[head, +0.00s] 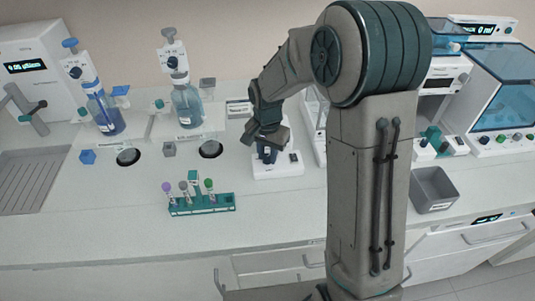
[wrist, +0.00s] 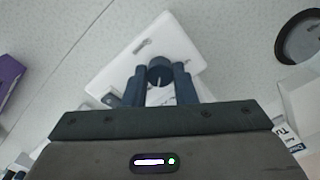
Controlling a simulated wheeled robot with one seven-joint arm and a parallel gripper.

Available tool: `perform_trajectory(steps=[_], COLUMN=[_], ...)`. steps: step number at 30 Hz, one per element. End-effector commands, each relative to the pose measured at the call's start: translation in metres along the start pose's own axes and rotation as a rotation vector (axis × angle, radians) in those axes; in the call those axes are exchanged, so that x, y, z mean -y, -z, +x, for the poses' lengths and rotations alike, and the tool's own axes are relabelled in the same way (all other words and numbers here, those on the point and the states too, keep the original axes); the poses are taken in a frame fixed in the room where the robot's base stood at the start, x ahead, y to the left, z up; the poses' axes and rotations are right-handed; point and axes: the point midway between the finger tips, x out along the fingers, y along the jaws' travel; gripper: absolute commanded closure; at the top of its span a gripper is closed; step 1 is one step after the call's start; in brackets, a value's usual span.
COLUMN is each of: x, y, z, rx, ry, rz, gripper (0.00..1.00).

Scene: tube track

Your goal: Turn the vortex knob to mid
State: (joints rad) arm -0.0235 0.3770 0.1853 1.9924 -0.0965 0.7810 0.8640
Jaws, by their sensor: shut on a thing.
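The vortex mixer is a white, box-like unit (head: 278,166) on the counter, below my gripper in the head view. Its white body also shows in the wrist view (wrist: 125,60), tilted in the picture. Its dark round knob (wrist: 160,72) has a pale pointer line and sits between my fingers in the wrist view. My gripper (wrist: 161,78) is shut on the knob, with one dark finger on each side. In the head view my gripper (head: 268,150) reaches down onto the mixer, and the knob is mostly hidden there.
A green tube rack (head: 202,204) with several capped tubes stands left of the mixer. A grey bin (head: 434,188) stands to the right. The front counter is mostly clear.

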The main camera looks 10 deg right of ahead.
Motion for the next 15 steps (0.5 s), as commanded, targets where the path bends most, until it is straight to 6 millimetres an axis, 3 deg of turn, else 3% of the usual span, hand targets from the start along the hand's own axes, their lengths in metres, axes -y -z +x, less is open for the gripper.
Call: perform_trajectory(steps=[15], x=[0.0006], y=[0.0008], z=[-0.0005], rx=[-0.003], ry=[0.002], rz=[-0.478], gripper=[0.98])
